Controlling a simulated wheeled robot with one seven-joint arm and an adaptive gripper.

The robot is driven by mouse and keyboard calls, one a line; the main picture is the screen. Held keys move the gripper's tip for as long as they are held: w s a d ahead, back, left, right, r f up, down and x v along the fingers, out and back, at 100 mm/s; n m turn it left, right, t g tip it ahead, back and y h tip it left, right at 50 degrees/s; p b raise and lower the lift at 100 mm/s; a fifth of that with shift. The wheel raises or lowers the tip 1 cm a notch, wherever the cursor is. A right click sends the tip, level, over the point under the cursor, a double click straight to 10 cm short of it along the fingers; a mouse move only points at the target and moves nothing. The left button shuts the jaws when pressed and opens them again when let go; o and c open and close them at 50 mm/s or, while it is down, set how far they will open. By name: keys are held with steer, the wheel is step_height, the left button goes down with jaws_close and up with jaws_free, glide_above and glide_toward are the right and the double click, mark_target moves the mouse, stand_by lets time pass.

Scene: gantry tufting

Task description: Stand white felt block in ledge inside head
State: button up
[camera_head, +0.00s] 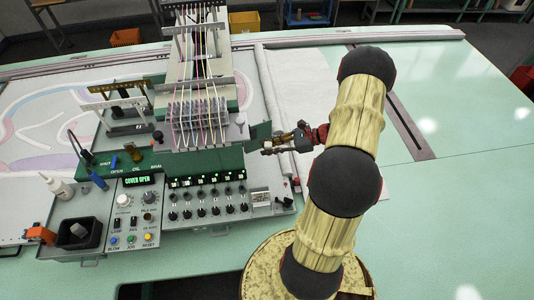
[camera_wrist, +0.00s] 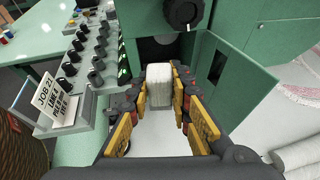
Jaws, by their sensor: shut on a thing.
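The white felt block (camera_wrist: 158,86) is upright between my gripper's (camera_wrist: 157,100) yellow-and-dark fingers, which are shut on it. The green head (camera_wrist: 160,50) is just ahead, with a dark opening (camera_wrist: 150,50) behind the block and a black knob above it. The ledge inside cannot be made out behind the block and fingers. In the head view my gripper (camera_head: 283,144) reaches in from the right to the right side of the green head (camera_head: 205,160). The block is too small to make out there.
An open green door (camera_wrist: 236,85) stands right of the opening, close to my fingers. A row of black knobs (camera_wrist: 92,50) and a job card (camera_wrist: 62,105) are on the left. In the head view, white cloth (camera_head: 300,85) lies behind my gripper; the right tabletop (camera_head: 460,190) is clear.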

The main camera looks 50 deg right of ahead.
step_height(320, 180, down, 6)
steer(key=b, duration=0.6)
steer(key=shift+w+a+f, duration=0.1)
steer(key=shift+w+a, duration=1.3)
steer(key=shift+w, duration=0.3)
steer(key=shift+w+a, duration=1.4)
steer(key=shift+w, duration=0.3)
steer(key=shift+w+a+f, duration=0.1)
steer(key=shift+w+a, duration=1.3)
steer(key=shift+w, duration=0.3)
steer(key=shift+f+b, duration=0.45)
steer(key=shift+f, duration=0.1)
steer(key=o, duration=1)
steer(key=shift+d, duration=0.1)
steer(key=v, duration=1.2)
